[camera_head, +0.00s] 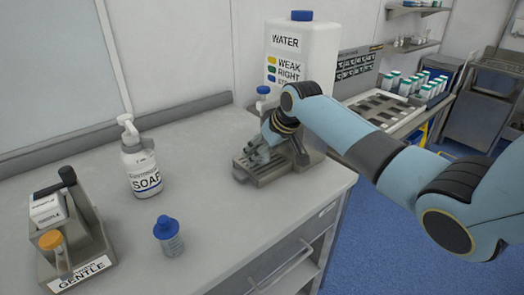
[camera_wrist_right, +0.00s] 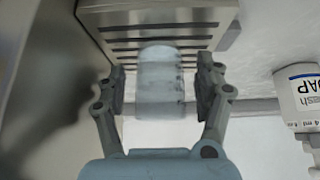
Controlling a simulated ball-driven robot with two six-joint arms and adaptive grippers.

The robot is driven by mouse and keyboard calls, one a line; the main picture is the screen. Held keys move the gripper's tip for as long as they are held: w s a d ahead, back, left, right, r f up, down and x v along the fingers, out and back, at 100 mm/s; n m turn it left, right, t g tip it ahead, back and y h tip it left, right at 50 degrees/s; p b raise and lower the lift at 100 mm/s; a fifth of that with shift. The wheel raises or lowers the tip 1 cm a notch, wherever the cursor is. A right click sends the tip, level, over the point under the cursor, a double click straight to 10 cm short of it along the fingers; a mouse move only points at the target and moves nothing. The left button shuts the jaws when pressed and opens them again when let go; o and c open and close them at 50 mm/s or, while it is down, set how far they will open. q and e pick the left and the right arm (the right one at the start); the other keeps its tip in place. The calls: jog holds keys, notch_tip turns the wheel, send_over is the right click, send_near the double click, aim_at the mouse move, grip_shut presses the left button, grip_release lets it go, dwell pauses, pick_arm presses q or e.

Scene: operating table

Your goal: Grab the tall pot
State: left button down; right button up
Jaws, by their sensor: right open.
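A frosted, pale translucent pot (camera_wrist_right: 160,82) stands between the two fingers of my right gripper (camera_wrist_right: 161,88) in the right wrist view, in front of a slotted metal stand. The fingers are open, one on each side, with a gap visible at each side. In the head view my right gripper (camera_head: 262,150) is low over the grey stand (camera_head: 278,172) on the counter. There the gripper and arm hide the pot, so I cannot make it out. My left gripper is not in view.
A soap bottle (camera_head: 143,172), a small blue-capped bottle (camera_head: 168,240) and a labelled holder (camera_head: 88,255) stand left on the counter (camera_head: 225,235). A big water canister (camera_head: 318,50) and a small bottle (camera_head: 262,98) are behind my gripper. The counter's front middle is clear.

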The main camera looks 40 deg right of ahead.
jog(key=c, duration=1.4)
jog(key=shift+r, duration=0.1)
